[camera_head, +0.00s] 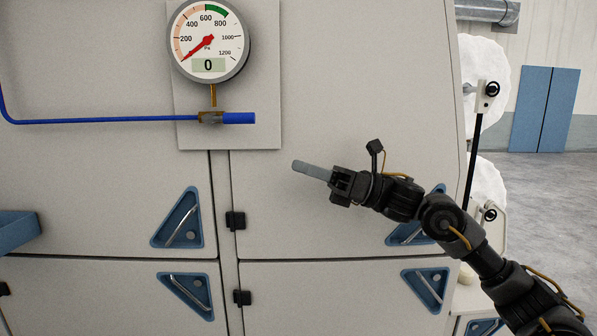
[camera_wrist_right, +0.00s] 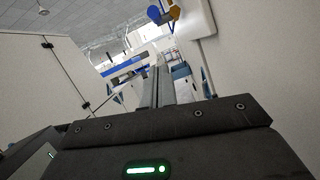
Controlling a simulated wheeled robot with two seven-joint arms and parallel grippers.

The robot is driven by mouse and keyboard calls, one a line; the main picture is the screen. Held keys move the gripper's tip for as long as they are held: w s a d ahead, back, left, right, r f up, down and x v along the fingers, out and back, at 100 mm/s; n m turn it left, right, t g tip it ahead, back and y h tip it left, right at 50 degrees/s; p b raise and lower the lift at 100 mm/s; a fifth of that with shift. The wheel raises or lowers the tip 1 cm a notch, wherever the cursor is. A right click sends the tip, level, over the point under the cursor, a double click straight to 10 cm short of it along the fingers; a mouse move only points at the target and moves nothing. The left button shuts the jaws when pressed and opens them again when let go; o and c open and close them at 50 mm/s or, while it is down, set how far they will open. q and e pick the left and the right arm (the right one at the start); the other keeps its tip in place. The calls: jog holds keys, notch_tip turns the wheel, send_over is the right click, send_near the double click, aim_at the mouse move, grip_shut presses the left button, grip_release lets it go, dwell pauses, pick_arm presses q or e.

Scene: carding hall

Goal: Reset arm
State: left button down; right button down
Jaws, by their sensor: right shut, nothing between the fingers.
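My right gripper (camera_head: 312,170) reaches in from the lower right in the head view. Its grey fingers are shut together with nothing between them, and they point left in front of the cabinet's upper right door. The shut fingers (camera_wrist_right: 160,90) also show at the middle of the right wrist view. The gripper is apart from the gauge (camera_head: 209,42) and from the blue-handled valve (camera_head: 238,118), which are above and to its left. The gauge needle points to the low end and its display reads 0. My left gripper is in neither view.
The pale machine cabinet (camera_head: 340,60) fills most of the head view. Its doors have blue triangular recessed handles (camera_head: 178,220). A blue pipe (camera_head: 100,121) runs to the valve. White rolls (camera_head: 484,75) stand at the right, with open grey floor (camera_head: 555,200) beyond.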

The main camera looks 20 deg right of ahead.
dwell(0.3)
jog(key=w+a+f+m+t+h, duration=0.2)
jog(key=f+m+t+h, duration=0.15)
jog(key=f+m, duration=0.4)
jog(key=w+a+f+m+t+h, duration=0.1)
jog(key=f+m+t+h, duration=0.1)
jog(key=f+m+t, duration=0.4)
jog(key=s+d+f+m+g+h, duration=0.15)
jog(key=f+m+h, duration=0.25)
jog(key=f+m, duration=0.45)
jog(key=s+f+m+h, duration=0.2)
jog(key=f+m+h, duration=0.3)
jog(key=f, duration=0.7)
jog(key=s+d+f+m+g+h, duration=0.3)
jog(key=s+f+m+g+h, duration=0.15)
jog(key=s+f+m, duration=0.9)
jog(key=s+d+f+m+g+h, duration=0.15)
jog(key=s+f+g, duration=0.3)
jog(key=s, duration=0.45)
jog(key=s+d+f+m+g+y, duration=0.1)
jog(key=s+f+m+g, duration=0.3)
jog(key=s, duration=0.5)
notch_tip(320, 180, down, 26)
jog(key=s, duration=0.2)
jog(key=s+d+f+n+g, duration=0.1)
jog(key=s+d+f, duration=0.1)
jog(key=s+f, duration=1.4)
jog(key=shift+s+d+f+g+h, duration=0.2)
jog(key=shift+s+f+g+h, duration=0.2)
jog(key=shift+f, duration=0.3)
